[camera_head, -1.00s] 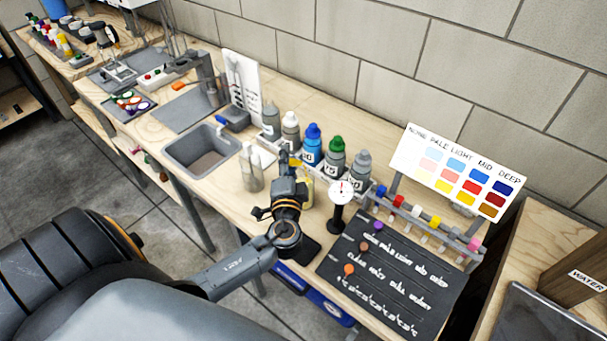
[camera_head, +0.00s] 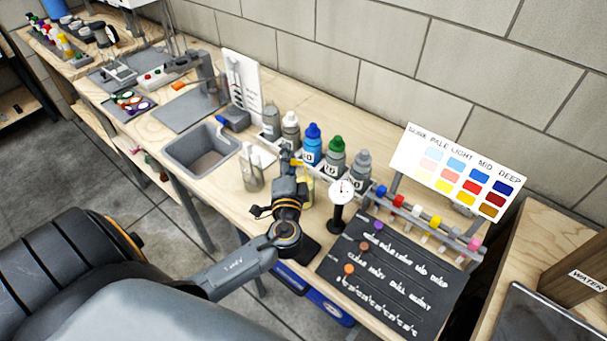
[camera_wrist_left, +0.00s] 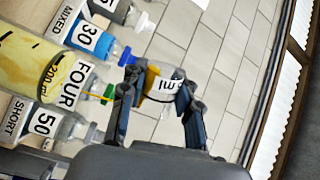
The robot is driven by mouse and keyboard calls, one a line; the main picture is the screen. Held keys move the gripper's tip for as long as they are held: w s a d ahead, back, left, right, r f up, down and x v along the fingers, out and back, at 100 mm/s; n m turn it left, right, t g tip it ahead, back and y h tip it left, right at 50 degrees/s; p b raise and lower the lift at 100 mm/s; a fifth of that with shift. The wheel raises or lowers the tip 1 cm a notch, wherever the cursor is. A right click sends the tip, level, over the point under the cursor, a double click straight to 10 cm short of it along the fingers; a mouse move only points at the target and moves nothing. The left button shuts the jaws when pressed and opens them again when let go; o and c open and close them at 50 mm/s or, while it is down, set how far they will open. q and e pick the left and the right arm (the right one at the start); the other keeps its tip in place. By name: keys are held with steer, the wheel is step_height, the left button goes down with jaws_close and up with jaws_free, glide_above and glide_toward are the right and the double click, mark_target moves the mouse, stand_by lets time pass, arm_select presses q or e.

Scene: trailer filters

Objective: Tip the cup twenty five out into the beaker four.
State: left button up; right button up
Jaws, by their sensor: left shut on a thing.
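My left gripper (camera_wrist_left: 158,105) is shut on a small clear cup (camera_wrist_left: 163,88) with a partly hidden label ending in "ml" and yellow liquid inside. The wrist view lies sideways, with up toward its right. Beaker four (camera_wrist_left: 40,65), labelled "FOUR", holds pale yellow liquid and stands just below the cup. A thin yellow line runs from near the cup toward the beaker; I cannot tell surely whether it is a stream. In the head view my left gripper (camera_head: 291,160) is over the bench, and the beaker (camera_head: 309,190) is partly hidden behind the arm. The cup's number is hidden.
Several capped bottles (camera_head: 335,150) stand behind the gripper. A round dial on a stand (camera_head: 341,192) is close on the right. A black mat (camera_head: 395,270) lies front right.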

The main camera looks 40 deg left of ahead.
arm_select(q)
steer(key=shift+w+d+r+m+t, duration=0.1)
steer(key=shift+r+m, duration=0.1)
steer(key=shift+m, duration=0.5)
steer(key=shift+d+r+m+t, duration=0.15)
steer(key=shift+r+m, duration=0.1)
steer(key=shift+m, duration=0.45)
steer(key=shift+w+d+r+m+t, duration=0.1)
steer(key=shift+r+m, duration=0.1)
steer(key=shift+m, duration=0.5)
stand_by(2.7)
steer(key=shift+d+f+m+b, duration=0.2)
steer(key=shift+f+m+b, duration=0.35)
steer(key=shift+m+b, duration=0.3)
stand_by(1.1)
steer(key=shift+d+r+m+t, duration=0.1)
steer(key=shift+m+t, duration=0.15)
steer(key=shift+m, duration=0.4)
stand_by(0.6)
